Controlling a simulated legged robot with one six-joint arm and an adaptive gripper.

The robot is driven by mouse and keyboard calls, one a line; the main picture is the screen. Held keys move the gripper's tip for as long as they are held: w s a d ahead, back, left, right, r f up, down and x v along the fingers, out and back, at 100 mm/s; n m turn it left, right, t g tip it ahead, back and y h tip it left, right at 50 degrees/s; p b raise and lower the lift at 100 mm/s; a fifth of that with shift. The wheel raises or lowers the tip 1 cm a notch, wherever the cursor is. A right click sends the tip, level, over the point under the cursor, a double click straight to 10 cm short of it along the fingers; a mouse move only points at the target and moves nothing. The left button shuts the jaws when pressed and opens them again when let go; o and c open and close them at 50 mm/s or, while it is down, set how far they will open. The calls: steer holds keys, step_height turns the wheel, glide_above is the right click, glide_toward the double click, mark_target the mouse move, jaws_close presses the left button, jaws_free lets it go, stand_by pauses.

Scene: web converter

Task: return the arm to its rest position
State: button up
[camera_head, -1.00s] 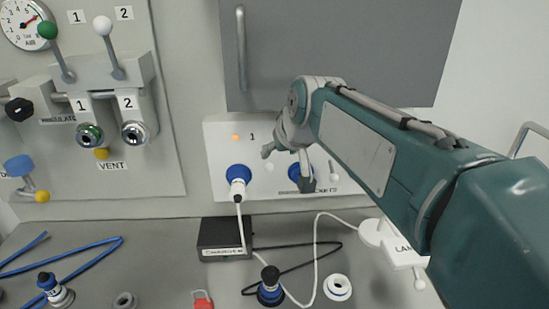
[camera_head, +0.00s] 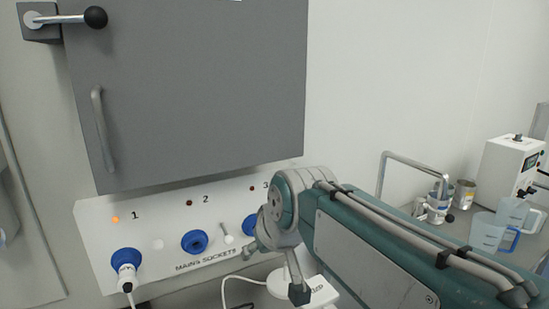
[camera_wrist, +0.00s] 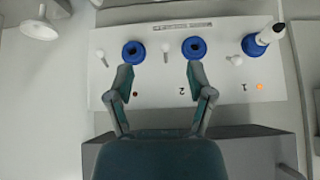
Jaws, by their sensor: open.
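My teal arm (camera_head: 365,255) reaches in from the lower right of the head view. My gripper (camera_head: 272,268) hangs empty in front of the right part of the mains socket panel. In the wrist view my gripper (camera_wrist: 160,77) has its two fingers spread apart with nothing between them. That view shows the panel (camera_wrist: 215,88) upside down, with its blue sockets beyond the fingertips. I cannot tell how far the fingers are from the panel.
A grey cabinet (camera_head: 190,95) with a handle hangs above the panel. A white plug (camera_head: 126,275) sits in socket 1, with its orange lamp (camera_head: 115,219) lit. A lamp base (camera_head: 285,284) is below my gripper. Jugs (camera_head: 487,232) stand on the right bench. The upper right wall is bare.

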steer(key=s+d+f+m+h, duration=0.1)
steer(key=s+d+f+m, duration=0.1)
steer(key=s+d+f, duration=0.3)
steer(key=s+d+f+m+h, duration=0.2)
steer(key=s+d+f, duration=0.3)
steer(key=s+d, duration=0.5)
steer(key=d+m, duration=0.1)
steer(key=d, duration=0.2)
steer(key=shift+s+f+g, duration=0.3)
steer(key=shift+f, duration=0.05)
stand_by(0.7)
